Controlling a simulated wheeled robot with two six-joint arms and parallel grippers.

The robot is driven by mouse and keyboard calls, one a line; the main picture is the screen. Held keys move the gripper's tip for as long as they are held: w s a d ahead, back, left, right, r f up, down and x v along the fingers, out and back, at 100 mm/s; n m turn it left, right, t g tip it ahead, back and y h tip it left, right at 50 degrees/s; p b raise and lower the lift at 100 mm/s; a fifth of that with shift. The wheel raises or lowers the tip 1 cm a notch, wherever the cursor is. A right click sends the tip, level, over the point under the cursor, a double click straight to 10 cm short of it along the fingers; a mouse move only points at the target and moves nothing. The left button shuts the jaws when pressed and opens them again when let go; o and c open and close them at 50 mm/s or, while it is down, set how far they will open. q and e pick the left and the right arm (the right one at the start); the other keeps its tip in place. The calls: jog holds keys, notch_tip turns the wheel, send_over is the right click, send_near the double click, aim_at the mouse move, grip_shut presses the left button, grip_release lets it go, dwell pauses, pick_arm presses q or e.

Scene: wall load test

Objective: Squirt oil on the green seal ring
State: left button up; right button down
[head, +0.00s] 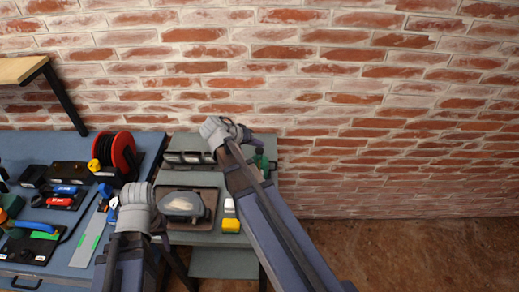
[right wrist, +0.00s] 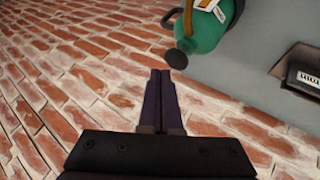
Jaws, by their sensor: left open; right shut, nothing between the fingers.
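A green bottle-like object (right wrist: 208,25) with a tan strap, a white label and a black round end shows at the top of the right wrist view. A green piece shows in the head view (head: 263,162), partly behind my right arm. My right gripper (right wrist: 160,75) is shut and empty, its tips just left of the black end. It also shows in the head view (head: 262,147). My left gripper (head: 138,205) is over the gap between the tables, its fingers mostly hidden. I cannot make out a green seal ring or clearly identify an oil bottle.
A grey-green table (head: 205,240) against the brick wall bears a brown tray (head: 208,192) with a pale rounded item, and a yellow-and-white item (head: 230,225). The blue table (head: 80,255) at left holds a red reel (head: 123,152) and tools. Floor at right is clear.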

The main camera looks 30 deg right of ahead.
aim_at(257, 152)
jog(key=shift+r, duration=0.1)
notch_tip(257, 152, up, 5)
jog(key=p, duration=0.5)
dwell(0.7)
jog(key=s+a+f+n+y, duration=0.2)
jog(key=s+a, duration=0.3)
jog(key=a, duration=0.4)
jog(key=s+a+f+n+g+y, duration=0.1)
jog(key=s+a+n, duration=0.4)
jog(key=a, duration=0.5)
jog(key=s+a+f+n+y, duration=0.3)
jog(key=s+a, duration=0.3)
jog(key=a, duration=0.4)
jog(key=shift+a+f+n+g+y, duration=0.2)
jog(key=shift+f+n+g+y, duration=0.2)
jog(key=shift+y, duration=0.5)
